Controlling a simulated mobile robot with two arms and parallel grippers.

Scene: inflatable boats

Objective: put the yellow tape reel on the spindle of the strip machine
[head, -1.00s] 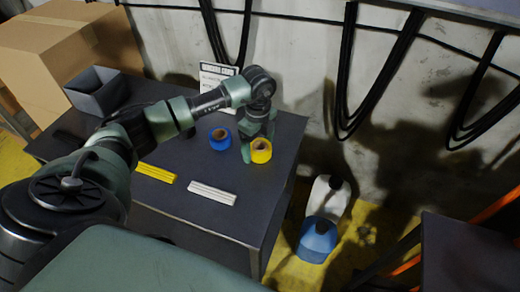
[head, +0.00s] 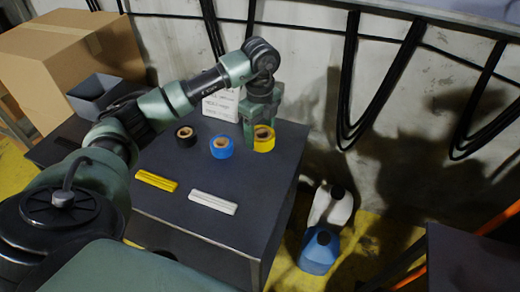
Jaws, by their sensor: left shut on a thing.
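The yellow tape reel (head: 264,141) has a brown core and shows in the head view near the back right of the dark table. My left gripper (head: 262,128) comes down on it from above and is shut on it. The reel appears to be held a little above the table top. I cannot make out the strip machine or its spindle in this view. My right gripper is not in view.
A blue reel (head: 222,148) and a black reel (head: 186,137) stand on the table (head: 225,195) to the left. Yellow strips (head: 156,181) and white strips (head: 213,203) lie in front. A white sign (head: 220,104) stands behind. Jugs (head: 319,250) are on the floor at right.

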